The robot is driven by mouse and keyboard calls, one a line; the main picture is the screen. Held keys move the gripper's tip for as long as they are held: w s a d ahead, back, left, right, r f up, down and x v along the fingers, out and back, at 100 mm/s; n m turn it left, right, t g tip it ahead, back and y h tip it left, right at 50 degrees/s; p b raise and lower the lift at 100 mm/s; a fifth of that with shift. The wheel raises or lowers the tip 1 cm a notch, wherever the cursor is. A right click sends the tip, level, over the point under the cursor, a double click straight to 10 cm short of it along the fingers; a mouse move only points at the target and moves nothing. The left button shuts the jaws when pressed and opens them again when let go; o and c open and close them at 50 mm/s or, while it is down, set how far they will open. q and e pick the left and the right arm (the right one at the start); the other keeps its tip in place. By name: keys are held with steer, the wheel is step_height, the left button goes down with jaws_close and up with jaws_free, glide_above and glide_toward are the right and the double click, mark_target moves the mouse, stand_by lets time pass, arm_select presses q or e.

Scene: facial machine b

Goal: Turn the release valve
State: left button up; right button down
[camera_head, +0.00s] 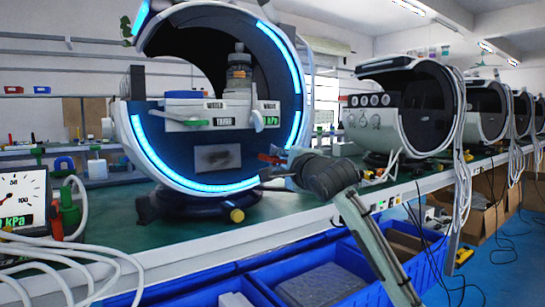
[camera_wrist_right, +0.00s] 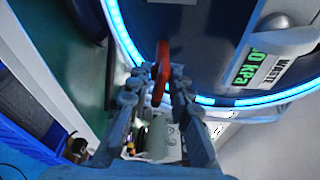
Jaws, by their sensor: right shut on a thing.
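The facial machine (camera_head: 215,130) is a large round white and dark-blue housing with a glowing blue ring, standing on the green bench. A red lever (camera_wrist_right: 161,72), which looks like the release valve handle, is at the lower right of its front. My right gripper (camera_head: 279,158) reaches it from the right. In the right wrist view, my right gripper (camera_wrist_right: 160,82) has its fingers shut on the red lever, one on each side. The fingers partly hide the lever's lower part and mount. My left gripper is not in view.
A green kPa display (camera_head: 271,120) sits above the lever. A pressure gauge (camera_head: 22,200) and white hoses (camera_head: 50,255) are at the left. Blue crates (camera_head: 330,265) lie below the bench edge. More round machines (camera_head: 400,105) line the bench to the right.

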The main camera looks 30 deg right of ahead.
steer(key=shift+r+m+p, duration=0.15)
steer(key=shift+m+p, duration=0.45)
steer(key=shift+p, duration=0.1)
steer(key=m+p, duration=0.2)
steer(key=p, duration=0.1)
steer(key=shift+m+g+y, duration=0.3)
steer(key=shift+g, duration=0.1)
steer(key=shift+m+p, duration=0.3)
steer(key=shift+p, duration=0.25)
steer(key=shift+f, duration=0.25)
